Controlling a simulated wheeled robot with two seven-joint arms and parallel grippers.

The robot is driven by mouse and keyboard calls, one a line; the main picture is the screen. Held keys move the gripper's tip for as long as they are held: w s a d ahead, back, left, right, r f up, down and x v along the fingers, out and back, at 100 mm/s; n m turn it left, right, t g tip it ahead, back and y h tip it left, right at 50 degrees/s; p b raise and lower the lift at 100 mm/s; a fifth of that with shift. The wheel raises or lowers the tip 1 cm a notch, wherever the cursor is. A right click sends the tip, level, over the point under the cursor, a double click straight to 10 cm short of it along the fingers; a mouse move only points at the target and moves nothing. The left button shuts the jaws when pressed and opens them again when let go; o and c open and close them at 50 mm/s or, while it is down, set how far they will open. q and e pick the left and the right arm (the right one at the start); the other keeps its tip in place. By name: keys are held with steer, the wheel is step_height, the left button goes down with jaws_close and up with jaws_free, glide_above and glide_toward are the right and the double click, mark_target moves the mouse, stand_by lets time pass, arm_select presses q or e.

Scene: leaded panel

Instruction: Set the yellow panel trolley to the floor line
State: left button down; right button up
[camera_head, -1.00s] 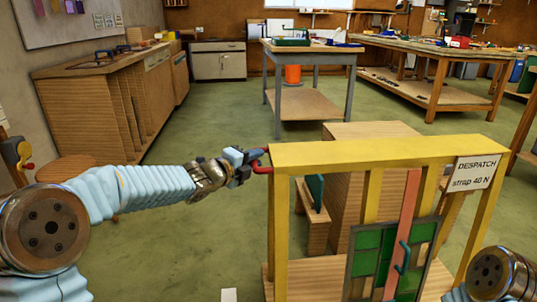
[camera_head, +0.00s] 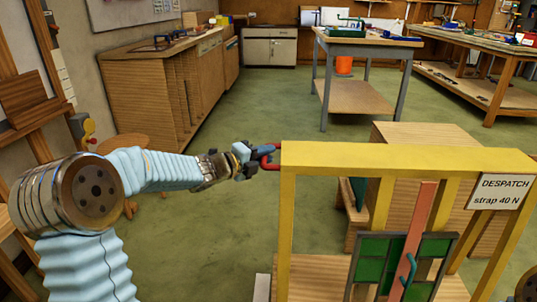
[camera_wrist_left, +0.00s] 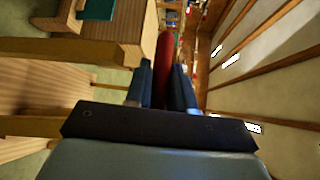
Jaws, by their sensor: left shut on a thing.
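The yellow panel trolley (camera_head: 400,158) stands in the front right of the head view, upright, with a "DESPATCH strap 40 N" label (camera_head: 499,191) at its right. It carries a green leaded panel (camera_head: 371,262) with a salmon upright bar (camera_head: 418,222) across it. My left gripper (camera_head: 262,157) is shut on the red handle at the trolley's upper left post. In the left wrist view the red handle (camera_wrist_left: 164,62) lies between the two fingers. A short white strip (camera_head: 262,287) shows on the floor just left of the post; I cannot tell whether it is the floor line. My right gripper is out of view.
A wooden block (camera_head: 425,133) and a low bench stand behind the trolley. A grey-legged table (camera_head: 365,45) stands farther back, a long workbench (camera_head: 478,90) at right. A wooden cabinet (camera_head: 160,85) and a round stool (camera_head: 122,145) are at left. Green floor (camera_head: 260,115) is clear between.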

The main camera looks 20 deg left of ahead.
arm_select(q)
steer(key=shift+a+f, duration=0.1)
steer(key=shift+f, duration=0.05)
steer(key=c, duration=1.1)
jaws_free()
steer(key=v, duration=1.3)
steer(key=shift+s+a+b, duration=0.2)
steer(key=shift+s+b, duration=0.15)
